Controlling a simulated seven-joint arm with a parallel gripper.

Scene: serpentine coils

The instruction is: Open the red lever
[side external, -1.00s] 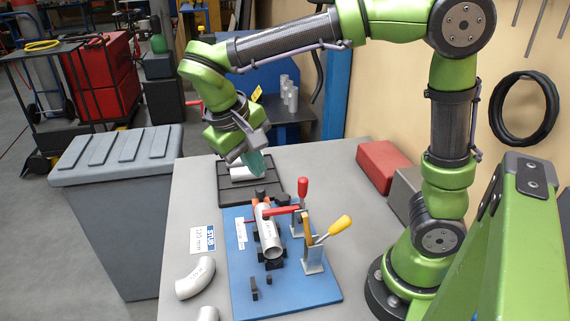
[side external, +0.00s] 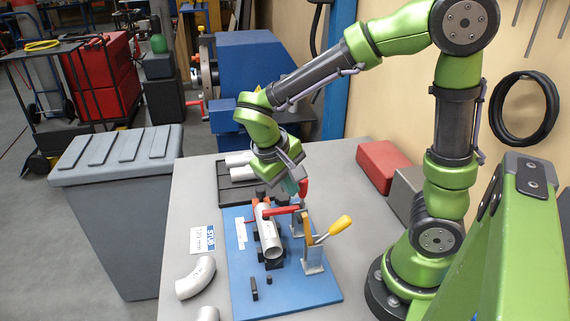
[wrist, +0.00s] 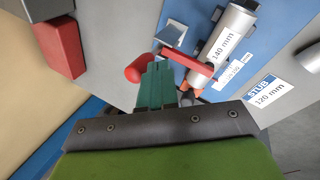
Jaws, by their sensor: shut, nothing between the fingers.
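The red lever (side external: 303,186) belongs to a toggle clamp on the blue fixture plate (side external: 307,290). Its handle stands upright and its red bar reaches left over the grey pipe (side external: 274,245). In the wrist view the red lever's rounded knob (wrist: 138,68) lies just left of my fingertips. My gripper (side external: 291,190) is shut and empty, pointing down close beside the handle, partly covering it. In the wrist view my green fingers (wrist: 158,76) are together by the knob; whether they touch it I cannot tell.
A second clamp with a yellow handle (side external: 340,225) stands nearer, its handle leaning right. Pipe elbows (side external: 196,278) lie left of the plate. A black tray (side external: 226,190) with pipes is behind. A red box (side external: 383,166) sits at the right.

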